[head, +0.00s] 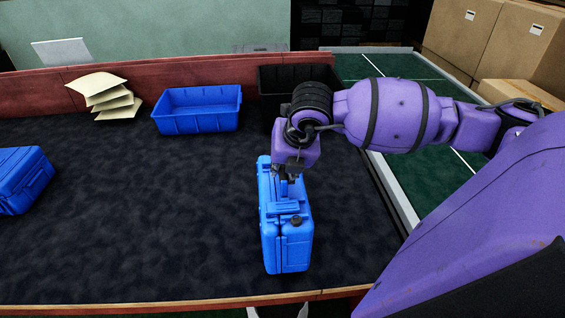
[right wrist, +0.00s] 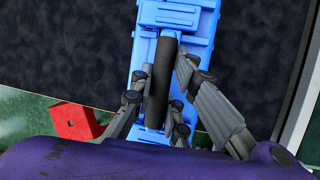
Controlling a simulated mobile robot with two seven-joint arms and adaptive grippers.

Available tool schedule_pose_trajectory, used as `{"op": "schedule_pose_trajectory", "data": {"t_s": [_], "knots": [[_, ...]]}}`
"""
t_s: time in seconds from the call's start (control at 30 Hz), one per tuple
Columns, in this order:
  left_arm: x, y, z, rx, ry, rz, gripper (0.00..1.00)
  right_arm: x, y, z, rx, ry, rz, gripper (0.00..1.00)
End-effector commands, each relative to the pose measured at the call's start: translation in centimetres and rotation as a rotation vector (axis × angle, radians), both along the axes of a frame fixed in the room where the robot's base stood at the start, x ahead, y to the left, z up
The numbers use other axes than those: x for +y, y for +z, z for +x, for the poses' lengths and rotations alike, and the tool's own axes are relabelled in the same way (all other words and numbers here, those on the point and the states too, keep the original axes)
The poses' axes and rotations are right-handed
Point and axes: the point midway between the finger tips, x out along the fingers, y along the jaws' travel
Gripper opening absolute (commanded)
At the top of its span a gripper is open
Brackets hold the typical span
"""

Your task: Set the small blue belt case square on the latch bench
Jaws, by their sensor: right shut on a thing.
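A blue case (head: 287,240) stands upright on the dark bench top (head: 140,240), near the front edge and right of the middle. My right gripper (head: 288,176) is above it and shut on its handle. In the right wrist view, the gripper's fingers (right wrist: 160,105) close on both sides of the dark handle bar, with the blue case (right wrist: 178,15) below. Whether the case's underside touches the bench is hard to tell. A second blue case (head: 20,180) lies at the left edge, partly cut off. My left gripper is not in view.
An open blue bin (head: 197,110) and a stack of cream envelopes (head: 103,95) sit at the back. A black bin (head: 285,80) stands behind my right wrist. A red wall (head: 60,95) bounds the back. Cardboard boxes (head: 490,40) stand at far right.

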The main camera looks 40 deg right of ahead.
Motion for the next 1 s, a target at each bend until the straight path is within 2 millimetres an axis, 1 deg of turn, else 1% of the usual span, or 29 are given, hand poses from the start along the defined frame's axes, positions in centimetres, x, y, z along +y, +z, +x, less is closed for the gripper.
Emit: {"op": "schedule_pose_trajectory", "data": {"t_s": [0.03, 0.1, 0.17, 0.33, 0.53, 0.57, 0.6, 0.7, 1.0], "knots": [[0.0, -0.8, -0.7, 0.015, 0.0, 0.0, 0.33, 0.4, -1.6, -0.2, 0.009, 0.001, 0.001, 0.0], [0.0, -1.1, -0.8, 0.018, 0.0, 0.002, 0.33, 0.8, -2.3, -0.4, 0.008, 0.001, 0.002, 0.0], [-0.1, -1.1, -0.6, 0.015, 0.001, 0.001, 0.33, 0.9, -2.5, -0.4, 0.005, -0.001, 0.002, 0.0], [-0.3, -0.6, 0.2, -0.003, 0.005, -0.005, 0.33, 0.9, -2.3, -0.4, 0.002, -0.001, 0.002, 0.0], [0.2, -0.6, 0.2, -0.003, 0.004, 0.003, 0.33, 0.9, -2.6, -0.4, 0.002, -0.002, 0.001, 0.0], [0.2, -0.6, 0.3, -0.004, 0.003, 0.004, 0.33, 0.9, -2.7, -0.6, 0.008, -0.003, 0.002, 0.18], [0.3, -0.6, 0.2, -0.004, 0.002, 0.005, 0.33, 0.9, -2.7, -0.6, 0.007, -0.003, 0.001, 0.24], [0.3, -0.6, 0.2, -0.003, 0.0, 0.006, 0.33, 0.9, -2.7, -0.6, 0.007, -0.002, 0.002, 0.34], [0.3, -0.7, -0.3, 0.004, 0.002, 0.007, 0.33, 0.9, -2.5, -0.5, 0.006, -0.002, 0.001, 0.34]]}}
